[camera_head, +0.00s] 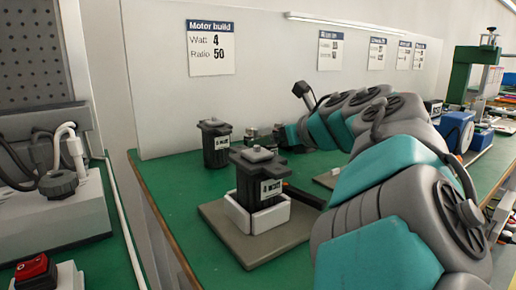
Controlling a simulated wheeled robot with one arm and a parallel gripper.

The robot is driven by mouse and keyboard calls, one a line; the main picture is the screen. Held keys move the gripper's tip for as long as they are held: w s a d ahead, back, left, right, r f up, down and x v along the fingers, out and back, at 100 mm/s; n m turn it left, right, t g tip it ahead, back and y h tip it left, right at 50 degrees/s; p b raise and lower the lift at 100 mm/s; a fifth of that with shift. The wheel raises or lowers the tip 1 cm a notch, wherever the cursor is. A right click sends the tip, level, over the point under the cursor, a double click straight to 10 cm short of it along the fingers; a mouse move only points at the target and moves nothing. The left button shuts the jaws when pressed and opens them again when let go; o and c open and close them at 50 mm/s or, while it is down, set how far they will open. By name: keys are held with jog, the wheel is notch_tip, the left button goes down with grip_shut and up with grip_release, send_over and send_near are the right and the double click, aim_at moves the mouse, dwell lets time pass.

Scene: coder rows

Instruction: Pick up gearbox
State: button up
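No part is plainly marked as a gearbox. Small dark parts (262,139) lie on the green bench at mid-back, beside the end of my arm; any of these could be a gearbox or part of my gripper. My teal and grey arm reaches in from the lower right and bends left across the bench. My gripper (279,133) seems to be at its far left end, low over the bench, small and dark; its fingers cannot be made out. A black motor (262,190) with a white label stands upright in a white holder (263,217), with a grey piece on top.
A grey baseplate (219,212) carries the holder. Another black motor (215,150) stands behind it on the green bench (165,180). A "Motor build" sign, Watt 4, Ratio 50 (210,48), hangs on the back panel. A blue and green press (458,130) stands right. Free bench lies left.

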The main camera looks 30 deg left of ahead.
jog(key=shift+w+a+f, duration=0.2)
jog(key=shift+w+a, duration=0.15)
jog(key=shift+a, duration=0.05)
jog(key=shift+x, duration=2.45)
jog(key=shift+c, duration=0.4)
grip_shut()
